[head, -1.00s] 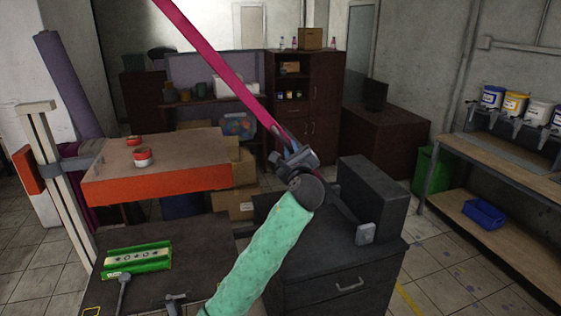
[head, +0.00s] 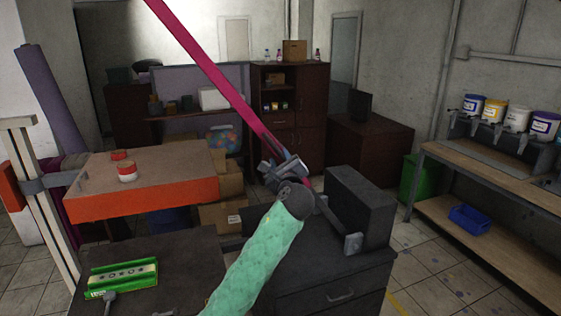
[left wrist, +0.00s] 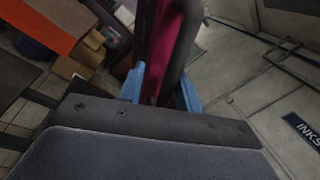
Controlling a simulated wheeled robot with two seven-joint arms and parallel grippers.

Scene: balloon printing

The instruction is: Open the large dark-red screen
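The large dark-red screen (head: 205,65) shows nearly edge-on in the head view as a long crimson strip. It is raised and tilted, running from the upper left down to my left gripper (head: 278,170). In the left wrist view the blue fingers of this gripper (left wrist: 160,90) stand on both sides of the dark-red screen (left wrist: 184,50) and a dark bar beside it. The fingers appear shut on the screen's lower edge area; the exact contact is partly hidden. My right gripper is not in view.
A green tray (head: 122,278) lies on the dark bench below. A dark box-like unit (head: 360,205) is just right of my gripper. Floor is clear toward the ink bench (head: 480,165).

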